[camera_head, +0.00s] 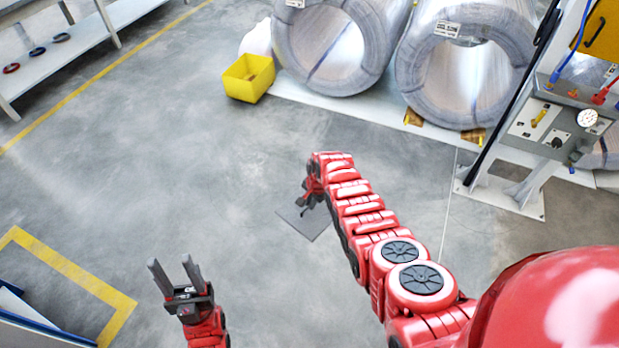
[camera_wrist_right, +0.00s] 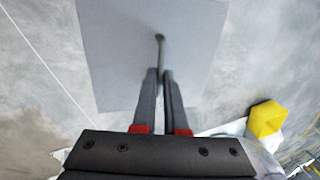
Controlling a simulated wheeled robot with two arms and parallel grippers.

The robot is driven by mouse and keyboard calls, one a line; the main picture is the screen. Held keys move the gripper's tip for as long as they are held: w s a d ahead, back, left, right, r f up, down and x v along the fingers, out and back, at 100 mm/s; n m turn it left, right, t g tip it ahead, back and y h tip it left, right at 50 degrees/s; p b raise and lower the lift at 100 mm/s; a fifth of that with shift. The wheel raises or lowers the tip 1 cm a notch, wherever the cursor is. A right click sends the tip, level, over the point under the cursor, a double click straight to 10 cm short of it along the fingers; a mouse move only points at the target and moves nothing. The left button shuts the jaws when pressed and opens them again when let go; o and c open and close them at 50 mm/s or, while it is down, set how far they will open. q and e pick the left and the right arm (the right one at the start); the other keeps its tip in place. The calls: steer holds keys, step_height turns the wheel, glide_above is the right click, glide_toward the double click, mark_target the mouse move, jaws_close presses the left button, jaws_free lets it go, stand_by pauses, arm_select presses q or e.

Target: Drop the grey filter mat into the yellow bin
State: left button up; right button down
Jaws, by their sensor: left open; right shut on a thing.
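The grey filter mat (camera_head: 301,226) is a flat grey sheet below my right gripper in the head view. In the right wrist view the mat (camera_wrist_right: 185,30) fills the upper middle, with a small dark knob or stem at its centre. My right gripper (camera_head: 306,201) is shut on that stem; its fingers (camera_wrist_right: 161,72) are close together there. The yellow bin (camera_head: 248,78) stands open on the floor at the upper middle, and it also shows in the right wrist view (camera_wrist_right: 267,119). My left gripper (camera_head: 176,268) is open and empty at the lower left.
Two large wrapped coils (camera_head: 340,45) stand on a white platform behind and right of the bin. A white bag (camera_head: 257,38) sits behind the bin. A control stand (camera_head: 550,125) is at the right, a shelf (camera_head: 75,47) at upper left. The floor between mat and bin is clear.

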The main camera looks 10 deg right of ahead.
steer(key=shift+d, duration=0.2)
stand_by(0.3)
steer(key=shift+d, duration=0.2)
steer(key=shift+a, duration=0.1)
steer(key=shift+d+r, duration=0.1)
steer(key=shift+d, duration=0.2)
steer(key=shift+d+n, duration=0.3)
steer(key=shift+n, duration=0.1)
